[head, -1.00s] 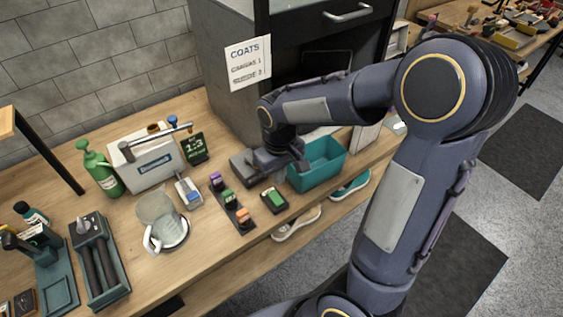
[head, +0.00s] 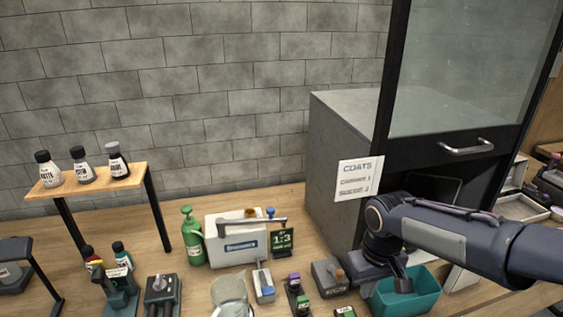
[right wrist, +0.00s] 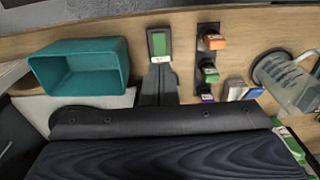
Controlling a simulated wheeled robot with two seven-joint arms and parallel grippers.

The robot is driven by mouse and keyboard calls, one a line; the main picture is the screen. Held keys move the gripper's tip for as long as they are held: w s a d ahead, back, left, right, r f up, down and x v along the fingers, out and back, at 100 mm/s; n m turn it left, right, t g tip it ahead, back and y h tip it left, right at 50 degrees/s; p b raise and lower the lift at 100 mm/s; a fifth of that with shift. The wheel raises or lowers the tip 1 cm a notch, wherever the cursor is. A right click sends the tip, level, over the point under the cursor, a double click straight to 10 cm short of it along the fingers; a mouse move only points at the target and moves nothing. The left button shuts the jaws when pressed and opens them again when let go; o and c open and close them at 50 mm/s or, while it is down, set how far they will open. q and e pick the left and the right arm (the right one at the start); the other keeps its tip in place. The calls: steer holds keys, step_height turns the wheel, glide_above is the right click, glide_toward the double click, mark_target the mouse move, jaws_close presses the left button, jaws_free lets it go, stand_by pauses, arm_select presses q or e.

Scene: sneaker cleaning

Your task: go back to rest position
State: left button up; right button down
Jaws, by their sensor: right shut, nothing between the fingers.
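My right arm comes in from the right in the head view. My right gripper (head: 402,284) is over the left part of a teal bin (head: 425,292), with nothing in it. In the right wrist view the closed fingers (right wrist: 159,88) point toward a green-topped block (right wrist: 159,43) on a dark base, with the teal bin (right wrist: 85,65) to their left. I cannot tell how high the gripper is above the bench. My left gripper is not in view.
A dark cabinet with a "COATS" sheet (head: 358,179) stands behind the arm. A small shelf (head: 95,181) holds bottles at the left.

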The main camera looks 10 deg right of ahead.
steer(key=s+a+r+m+t+y, duration=0.1)
steer(key=s+a+t, duration=0.1)
steer(key=s, duration=0.5)
steer(key=s+a+r+m+t+y, duration=0.1)
steer(key=s+a+t+y, duration=0.1)
steer(key=s, duration=0.6)
steer(key=shift+a+r+m+t+y, duration=0.3)
steer(key=shift+a+t, duration=0.05)
steer(key=shift+t, duration=0.25)
steer(key=shift+d, duration=0.1)
